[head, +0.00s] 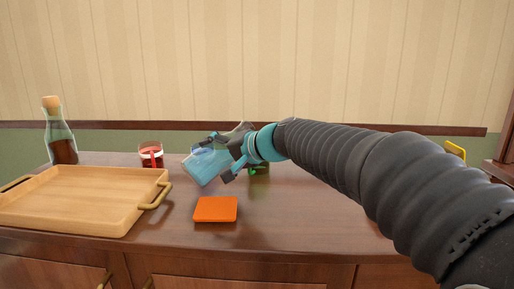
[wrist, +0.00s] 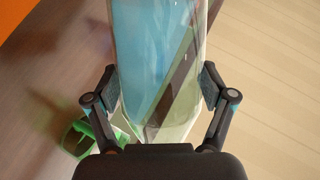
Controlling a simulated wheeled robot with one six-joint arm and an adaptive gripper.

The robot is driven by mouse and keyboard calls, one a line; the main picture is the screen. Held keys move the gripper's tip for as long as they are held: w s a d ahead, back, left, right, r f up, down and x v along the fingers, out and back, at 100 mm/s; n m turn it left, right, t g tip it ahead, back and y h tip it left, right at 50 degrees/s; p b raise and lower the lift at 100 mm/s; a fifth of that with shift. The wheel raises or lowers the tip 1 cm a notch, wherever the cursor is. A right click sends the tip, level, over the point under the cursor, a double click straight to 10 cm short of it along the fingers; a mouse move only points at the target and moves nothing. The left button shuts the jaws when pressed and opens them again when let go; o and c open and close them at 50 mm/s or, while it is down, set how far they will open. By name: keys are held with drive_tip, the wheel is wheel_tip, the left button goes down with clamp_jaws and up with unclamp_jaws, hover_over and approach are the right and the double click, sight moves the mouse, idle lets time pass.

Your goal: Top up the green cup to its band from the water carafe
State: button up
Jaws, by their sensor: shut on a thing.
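My gripper (head: 232,152) is shut on the water carafe, a clear vessel with blue water (head: 203,166). It holds the carafe tilted above the sideboard. In the wrist view the carafe (wrist: 150,60) fills the space between my two fingers (wrist: 160,95). The green cup (head: 260,170) stands on the sideboard behind and below my gripper, mostly hidden in the head view. Part of it, bright green, shows at lower left in the wrist view (wrist: 78,136). Its band and water level cannot be made out, and I cannot tell whether water is flowing.
An orange square mat (head: 215,209) lies on the sideboard (head: 290,215) in front of the carafe. A wooden tray (head: 80,205) with brass handles is at left. A yellow thing (head: 455,149) is at far right.

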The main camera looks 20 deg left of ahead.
drive_tip(key=shift+r+m+g+y+p, duration=0.2)
drive_tip(key=shift+m+g+y+p, duration=0.15)
drive_tip(key=shift+m, duration=0.15)
idle(1.5)
drive_tip(key=shift+w+d+r+m+g+y, duration=0.2)
drive_tip(key=shift+r+m, duration=0.1)
drive_tip(key=shift+r, duration=0.2)
drive_tip(key=shift+w+d+r+m+g+y, duration=0.1)
drive_tip(key=shift+w+r+m+y, duration=0.15)
drive_tip(key=shift+r, duration=0.2)
idle(2.5)
